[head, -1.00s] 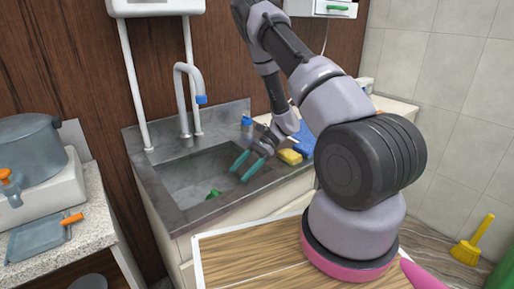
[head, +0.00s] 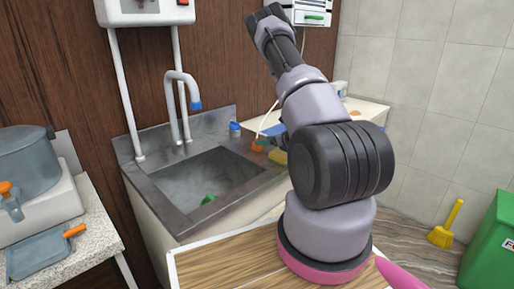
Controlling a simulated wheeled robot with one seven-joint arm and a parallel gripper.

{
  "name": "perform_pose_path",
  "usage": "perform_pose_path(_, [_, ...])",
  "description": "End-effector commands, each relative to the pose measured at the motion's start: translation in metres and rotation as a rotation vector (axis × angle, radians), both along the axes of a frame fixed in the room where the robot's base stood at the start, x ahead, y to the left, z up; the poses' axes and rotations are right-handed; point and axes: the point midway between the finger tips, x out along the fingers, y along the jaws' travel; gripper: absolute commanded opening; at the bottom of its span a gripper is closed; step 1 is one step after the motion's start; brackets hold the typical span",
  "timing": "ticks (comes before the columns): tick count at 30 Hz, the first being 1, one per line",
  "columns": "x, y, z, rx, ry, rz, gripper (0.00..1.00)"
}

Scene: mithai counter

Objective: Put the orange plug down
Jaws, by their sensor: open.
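The orange plug (head: 258,146) is at the right rim of the sink, with a pale cord rising from its area. My gripper (head: 265,140) is right at the plug, with only a bit of teal finger showing. My own arm hides most of the gripper. The jaws are open. I cannot tell whether a finger touches the plug or whether it rests fully on the surface.
The grey sink (head: 160,200) holds a small green thing (head: 208,199). A blue-capped bottle (head: 235,129) stands behind the plug, and a yellow sponge (head: 280,157) lies to its right. The tap (head: 180,105) rises at the back.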

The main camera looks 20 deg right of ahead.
Motion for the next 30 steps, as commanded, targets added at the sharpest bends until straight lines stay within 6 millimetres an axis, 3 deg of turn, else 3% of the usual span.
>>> perform_pose_path(12, [0.041,0.019,-0.022,-0.001,0.001,0.004,0.78])
perform_pose_path(20, [0.044,0.02,-0.023,-0.001,0.0,0.002,0.78])
perform_pose_path(21, [0.044,0.02,-0.023,-0.001,0.0,0.003,0.7])
perform_pose_path(24, [0.044,0.02,-0.023,-0.001,0.0,0.003,0.32])
perform_pose_path(27, [0.044,0.02,-0.023,0.0,0.0,0.002,0.0])
perform_pose_path(30, [0.044,0.02,-0.023,0.0,0.0,0.002,0.0])
